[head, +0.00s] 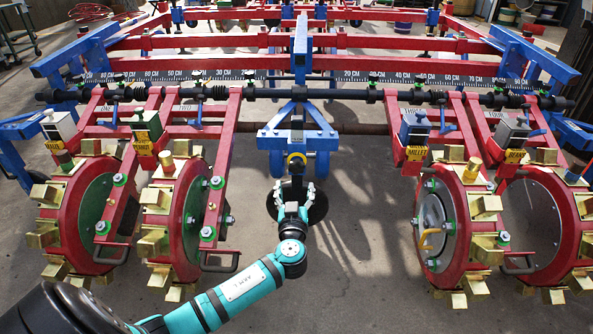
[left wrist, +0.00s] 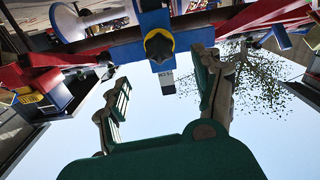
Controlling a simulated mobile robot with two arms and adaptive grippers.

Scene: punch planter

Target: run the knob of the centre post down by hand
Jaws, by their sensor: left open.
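The blue centre post (head: 300,62) stands at the middle of the red frame. Its knob (head: 297,159), black with yellow, sits low on the post's front in the head view. It also shows at the top middle of the left wrist view (left wrist: 159,46), beyond the fingers. My left gripper (head: 295,187) is just in front of and below the knob in the head view. My right gripper is in neither view.
Red planter wheels with brass cups stand left (head: 185,222) and right (head: 443,230) of my left arm. A dark disc (head: 317,208) lies behind my left gripper. Seed boxes (head: 146,124) sit above the wheels. Bare concrete is open between the wheel pairs.

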